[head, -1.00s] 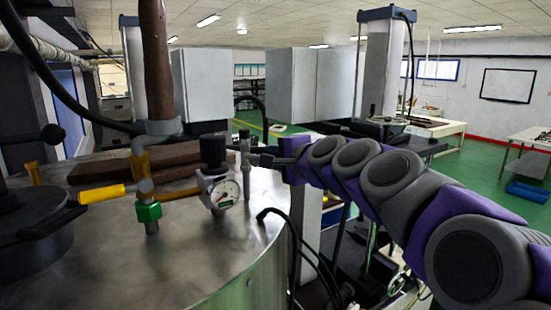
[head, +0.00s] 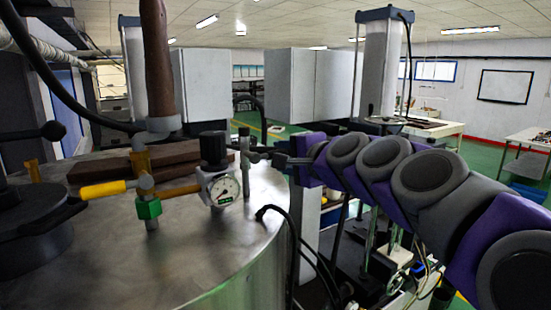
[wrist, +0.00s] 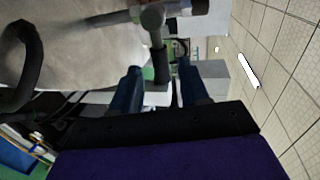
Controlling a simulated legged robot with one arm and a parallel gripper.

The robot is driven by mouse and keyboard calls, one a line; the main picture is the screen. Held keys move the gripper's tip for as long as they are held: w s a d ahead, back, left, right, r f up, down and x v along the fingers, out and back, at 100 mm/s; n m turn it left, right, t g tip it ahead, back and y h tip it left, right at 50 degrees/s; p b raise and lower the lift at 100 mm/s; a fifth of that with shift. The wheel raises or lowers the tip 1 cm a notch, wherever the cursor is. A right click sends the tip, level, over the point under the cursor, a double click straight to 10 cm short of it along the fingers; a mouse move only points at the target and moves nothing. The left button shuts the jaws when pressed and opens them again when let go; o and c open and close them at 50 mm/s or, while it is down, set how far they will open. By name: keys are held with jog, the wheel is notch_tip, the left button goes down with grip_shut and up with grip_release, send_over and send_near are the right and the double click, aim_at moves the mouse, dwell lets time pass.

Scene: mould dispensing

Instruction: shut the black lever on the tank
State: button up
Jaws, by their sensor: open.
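The steel tank (head: 200,262) fills the lower left of the head view. A small valve (head: 245,157) stands near its right rim, with a short black lever (head: 262,150) pointing right towards my gripper (head: 279,161). In the wrist view the dark lever (wrist: 160,62) hangs from the round valve head (wrist: 152,17). Its end lies between the two blue-black fingers of my gripper (wrist: 161,75), which are apart. I cannot tell whether either finger touches it.
A yellow-handled valve (head: 103,190) with a green fitting and a brown block (head: 100,170) are further left. A black hose (head: 290,225) runs down the tank's right side.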

jog(key=b+v, duration=0.1)
jog(key=v, duration=1.1)
jog(key=shift+s+d, duration=0.2)
jog(key=shift+s, duration=0.1)
